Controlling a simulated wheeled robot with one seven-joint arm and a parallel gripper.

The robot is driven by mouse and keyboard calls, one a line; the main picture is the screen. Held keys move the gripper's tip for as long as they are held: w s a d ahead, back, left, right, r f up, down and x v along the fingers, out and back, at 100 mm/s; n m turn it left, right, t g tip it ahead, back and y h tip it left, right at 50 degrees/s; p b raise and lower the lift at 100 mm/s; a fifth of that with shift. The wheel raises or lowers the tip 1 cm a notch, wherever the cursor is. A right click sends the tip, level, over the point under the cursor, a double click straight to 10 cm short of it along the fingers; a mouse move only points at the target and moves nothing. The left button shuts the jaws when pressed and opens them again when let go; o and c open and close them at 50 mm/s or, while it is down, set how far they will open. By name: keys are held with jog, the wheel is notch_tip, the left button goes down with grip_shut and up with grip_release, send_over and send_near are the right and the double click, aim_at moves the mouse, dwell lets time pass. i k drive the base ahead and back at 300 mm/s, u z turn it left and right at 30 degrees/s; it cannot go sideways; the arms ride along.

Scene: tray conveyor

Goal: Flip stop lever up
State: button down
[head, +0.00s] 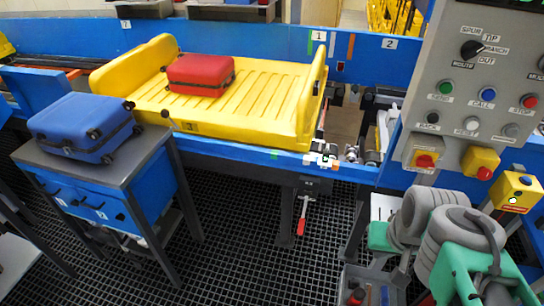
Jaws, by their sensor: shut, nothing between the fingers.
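The stop lever, a thin metal lever with a red handle (301,226), hangs below the front edge of the conveyor near the middle of the head view. Its handle points down. Nothing touches it. My arm shows only as thick grey and green links at the lower right, well to the right of the lever. I cannot make out my gripper's fingers in this view.
A yellow tray (262,125) with a red suitcase (200,75) rests on the blue conveyor. A blue suitcase (84,125) lies on a cabinet (160,150) at left. A grey control panel (480,85) stands at right. The dark grid floor (250,250) before the lever looks clear.

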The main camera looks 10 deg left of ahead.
aim_at(301, 220)
jog(key=u, duration=0.05)
jog(key=k, duration=0.65)
jog(key=u, duration=0.55)
jog(key=i, duration=0.55)
jog(key=u, duration=1.25)
jog(key=i, duration=1.4)
jog(key=u, duration=0.05)
